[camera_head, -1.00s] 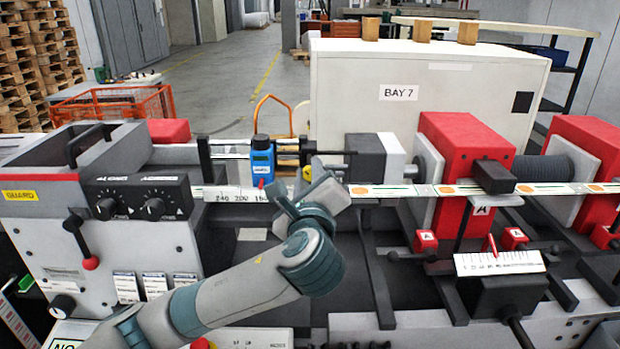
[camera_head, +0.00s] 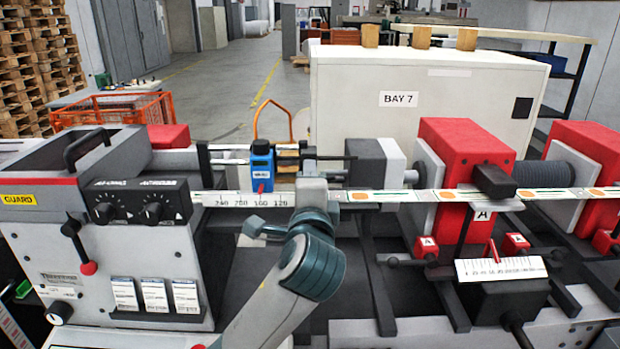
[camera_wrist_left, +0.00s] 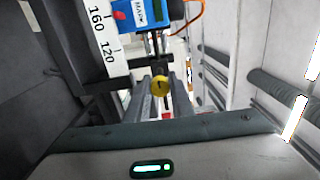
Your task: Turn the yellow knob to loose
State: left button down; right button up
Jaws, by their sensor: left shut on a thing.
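The yellow knob (camera_wrist_left: 160,86) is round with a dark mark on its face. In the left wrist view it sits between the fingertips of my left gripper (camera_wrist_left: 163,90), which is shut on it. In the head view my left gripper (camera_head: 312,190) is at the rail, just right of the blue sensor block (camera_head: 262,163), and hides the knob. The blue block also shows at the top of the left wrist view (camera_wrist_left: 137,14). A scale ruler (camera_head: 238,199) with printed numbers runs along the rail. My right gripper is not in view.
A label web (camera_head: 400,196) runs right from the rail past the red units (camera_head: 462,145). A grey-and-white block (camera_head: 375,160) stands close right of my gripper. The grey control housing (camera_head: 125,260) is on the left. Dark bars lie below the rail.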

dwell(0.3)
pick_arm(q)
jog(key=c, duration=1.5)
grip_release()
jog(key=shift+c, duration=0.2)
jog(key=shift+s, duration=0.1)
jog(key=s+b, duration=0.4)
jog(key=s, duration=1.3)
jog(key=shift+s, duration=0.15)
jog(key=shift+f, duration=0.1)
